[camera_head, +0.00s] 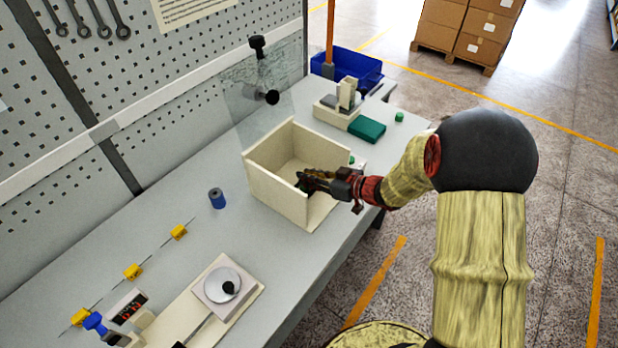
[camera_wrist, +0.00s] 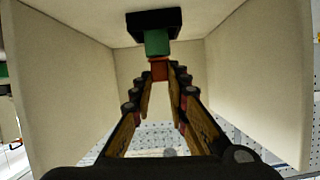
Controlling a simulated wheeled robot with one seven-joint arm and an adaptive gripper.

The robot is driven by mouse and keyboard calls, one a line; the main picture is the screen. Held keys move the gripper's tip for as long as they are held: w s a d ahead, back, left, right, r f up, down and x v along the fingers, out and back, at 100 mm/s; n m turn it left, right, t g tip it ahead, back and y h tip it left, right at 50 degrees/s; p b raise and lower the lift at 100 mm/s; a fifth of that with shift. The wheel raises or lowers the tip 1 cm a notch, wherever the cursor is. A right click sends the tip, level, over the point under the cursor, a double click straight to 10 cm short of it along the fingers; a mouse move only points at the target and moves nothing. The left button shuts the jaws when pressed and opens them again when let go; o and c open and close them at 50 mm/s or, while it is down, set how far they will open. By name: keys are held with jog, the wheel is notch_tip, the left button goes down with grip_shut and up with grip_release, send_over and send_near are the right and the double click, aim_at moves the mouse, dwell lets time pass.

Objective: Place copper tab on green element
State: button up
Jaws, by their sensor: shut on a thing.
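My gripper (camera_wrist: 160,80) reaches into the open side of a cream box (camera_head: 277,195); it also shows in the head view (camera_head: 308,181). Its fingers are closed on a small reddish copper tab (camera_wrist: 159,70). In the wrist view a green element (camera_wrist: 157,42) on a black square base (camera_wrist: 153,20) stands inside the box, straight beyond the fingertips. The tab's edge meets the green element in the picture; I cannot tell whether they touch. In the head view the tab and this element are too small or hidden to make out.
A clear panel with black knobs (camera_head: 271,97) stands by the box. A blue spool (camera_head: 217,198) and a round-plate device (camera_head: 223,285) are on the bench to the left. A teal block (camera_head: 367,130) and blue bin (camera_head: 346,68) lie beyond. Box walls closely surround my gripper.

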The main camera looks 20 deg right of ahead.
jog(key=shift+f, duration=0.15)
jog(key=o, duration=0.8)
